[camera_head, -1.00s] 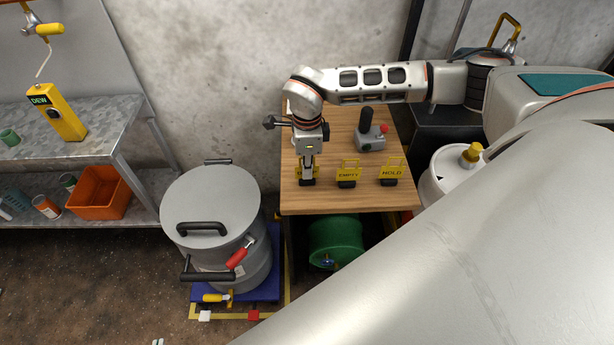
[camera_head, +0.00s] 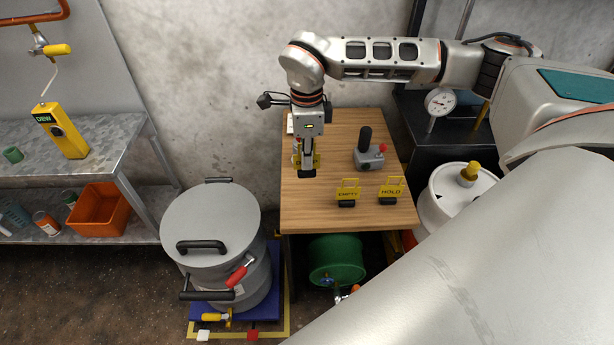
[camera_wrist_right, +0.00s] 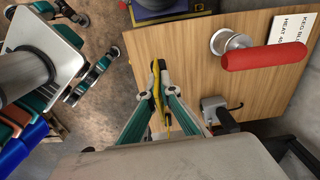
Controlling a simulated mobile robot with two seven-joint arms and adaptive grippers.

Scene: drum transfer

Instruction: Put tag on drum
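The grey drum (camera_head: 218,222) stands upright on a low blue platform, with its lid on and a black handle on top. My right gripper (camera_head: 307,172) is shut on a yellow tag (camera_head: 317,161), held above the left side of the wooden table, right of the drum. In the right wrist view the fingertips (camera_wrist_right: 158,90) pinch the tag (camera_wrist_right: 157,75), seen nearly edge-on; its lettering cannot be read. Two other yellow tags, EMPTY (camera_head: 347,191) and HOLD (camera_head: 391,190), stand in black holders on the table. My left gripper is not in view.
The wooden table (camera_head: 310,215) also carries a grey joystick box (camera_head: 369,156). A red-handled item (camera_wrist_right: 262,57) shows in the right wrist view. A red lever (camera_head: 238,275) and black handle (camera_head: 207,296) project from the drum's front. A metal shelf (camera_head: 105,130) stands left.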

